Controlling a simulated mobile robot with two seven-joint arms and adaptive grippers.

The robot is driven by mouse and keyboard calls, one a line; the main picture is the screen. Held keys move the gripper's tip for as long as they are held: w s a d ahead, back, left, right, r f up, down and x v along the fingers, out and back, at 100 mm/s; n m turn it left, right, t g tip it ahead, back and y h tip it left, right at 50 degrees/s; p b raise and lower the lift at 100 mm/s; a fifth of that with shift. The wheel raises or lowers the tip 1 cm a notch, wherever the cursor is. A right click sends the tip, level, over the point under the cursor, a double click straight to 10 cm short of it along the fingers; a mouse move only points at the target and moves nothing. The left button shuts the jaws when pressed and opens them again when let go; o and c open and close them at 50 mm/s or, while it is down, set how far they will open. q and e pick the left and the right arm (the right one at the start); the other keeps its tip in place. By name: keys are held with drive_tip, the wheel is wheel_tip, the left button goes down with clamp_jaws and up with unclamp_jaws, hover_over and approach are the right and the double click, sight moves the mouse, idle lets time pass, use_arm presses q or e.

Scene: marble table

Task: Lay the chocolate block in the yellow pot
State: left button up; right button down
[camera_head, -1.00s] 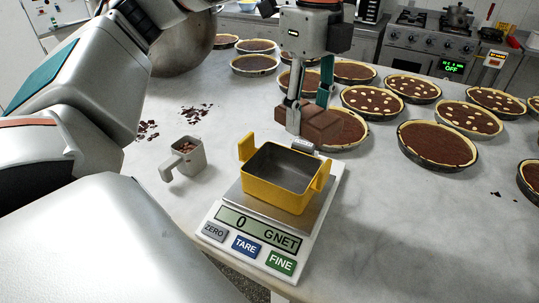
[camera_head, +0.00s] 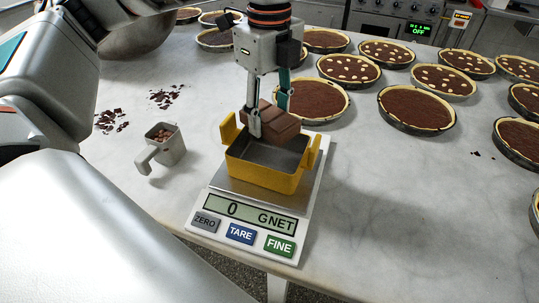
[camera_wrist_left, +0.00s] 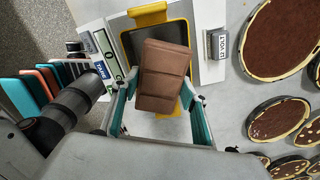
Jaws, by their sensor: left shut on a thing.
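The chocolate block (camera_head: 277,124) is brown and held between the fingers of my left gripper (camera_head: 269,118), over the back part of the yellow pot. The yellow pot (camera_head: 262,174) stands on the scale (camera_head: 213,228) and its grey inside shows in front of the block. In the left wrist view the chocolate block (camera_wrist_left: 163,76) lies between the two fingers and covers much of the yellow pot (camera_wrist_left: 151,13). Whether the block touches the pot's rim is hard to tell. My right gripper is not in view.
A grey cup (camera_head: 163,146) with brown pieces stands left of the scale. Chocolate shavings (camera_head: 165,96) lie behind it. Several chocolate tarts (camera_head: 417,108) fill the back and right of the marble table.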

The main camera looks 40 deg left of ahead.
sight(269, 165)
use_arm(q)
wheel_tip(269, 165, down, 11)
drive_tip(key=shift+f+b, duration=0.1)
drive_tip(key=shift+b, duration=0.2)
drive_tip(key=shift+f, duration=0.1)
drive_tip(key=o, duration=1)
wheel_tip(269, 165, up, 12)
drive_tip(key=shift+r+p, duration=0.2)
drive_tip(key=shift+p, duration=0.15)
idle(0.3)
